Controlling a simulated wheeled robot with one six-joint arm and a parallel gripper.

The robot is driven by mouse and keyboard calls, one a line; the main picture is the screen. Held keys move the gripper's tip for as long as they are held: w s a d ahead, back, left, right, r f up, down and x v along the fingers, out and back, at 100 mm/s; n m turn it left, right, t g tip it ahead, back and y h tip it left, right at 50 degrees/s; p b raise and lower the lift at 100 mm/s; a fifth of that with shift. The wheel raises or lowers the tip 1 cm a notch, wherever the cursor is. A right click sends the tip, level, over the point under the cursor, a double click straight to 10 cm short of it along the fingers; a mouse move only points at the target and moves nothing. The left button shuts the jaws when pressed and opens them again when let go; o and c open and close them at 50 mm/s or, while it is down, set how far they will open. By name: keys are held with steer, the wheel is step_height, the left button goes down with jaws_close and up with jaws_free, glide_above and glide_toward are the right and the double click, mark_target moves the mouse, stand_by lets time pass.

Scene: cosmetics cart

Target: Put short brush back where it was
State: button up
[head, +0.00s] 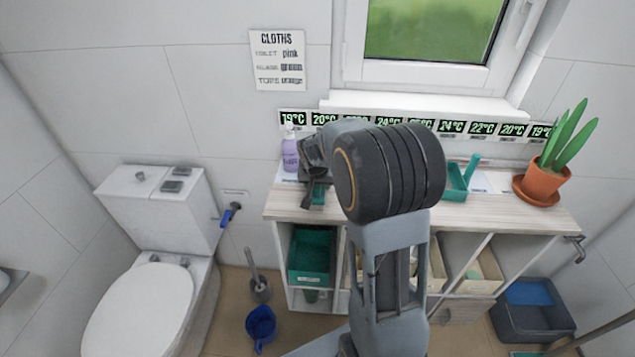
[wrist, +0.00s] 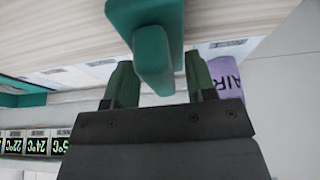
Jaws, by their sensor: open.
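A teal piece that looks like the short brush (wrist: 153,62) stands between the fingers of my gripper (wrist: 160,76) in the wrist view, with a wider teal block at its far end against the pale wooden top. My gripper is open, with one dark green finger on each side of the teal piece and no clear grip on it. In the head view my gripper (head: 314,186) is low over the left end of the cart top (head: 540,217), and only a little teal shows there. My arm hides the middle of the top.
A purple bottle (head: 290,152) stands close beside my gripper. A teal tray (head: 456,186) with an upright handle and a potted plant (head: 545,178) are on the right. The window sill and temperature strip are behind.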

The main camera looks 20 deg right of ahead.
steer(key=shift+s+a+r, duration=0.1)
steer(key=shift+r, duration=0.55)
steer(key=v, duration=1)
steer(key=s+a+f+n+y, duration=0.1)
steer(key=s+a+n, duration=0.2)
steer(key=s, duration=0.6)
steer(key=s+a+f+n+y, duration=0.1)
steer(key=s+a+f+n, duration=0.1)
steer(key=s+a, duration=0.3)
steer(key=s+n, duration=0.1)
steer(key=s, duration=0.3)
steer(key=shift+s+a, duration=0.15)
steer(key=shift+a, duration=0.2)
steer(key=shift+c, duration=0.7)
steer(key=shift+a, duration=0.1)
